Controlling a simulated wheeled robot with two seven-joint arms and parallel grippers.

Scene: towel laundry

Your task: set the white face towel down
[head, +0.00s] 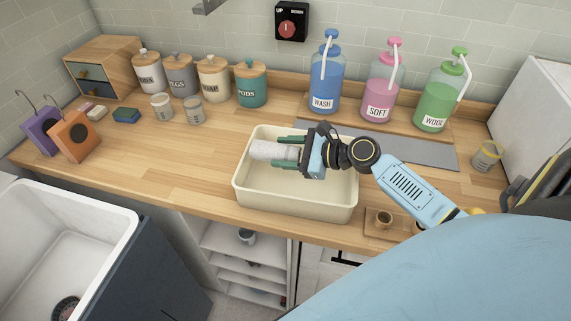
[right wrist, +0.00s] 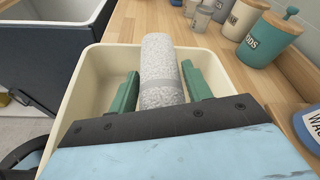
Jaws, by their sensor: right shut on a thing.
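The white face towel (head: 265,150) is a rolled, fuzzy, whitish cylinder. It lies between the green fingers of my right gripper (head: 283,152), which is shut on it, and one end sticks out past the fingertips. The towel also shows in the right wrist view (right wrist: 161,66), pointing away between the two fingers. Towel and gripper are over the cream basin (head: 296,210), inside its outline as seen from the head. I cannot tell whether the towel touches the basin floor. My left gripper is not in view.
The basin stands on a wooden counter (head: 190,170). Behind it are blue (head: 326,80), pink (head: 381,88) and green (head: 440,98) pump bottles. Several lidded jars stand at the back left. A white sink (head: 65,235) is at lower left.

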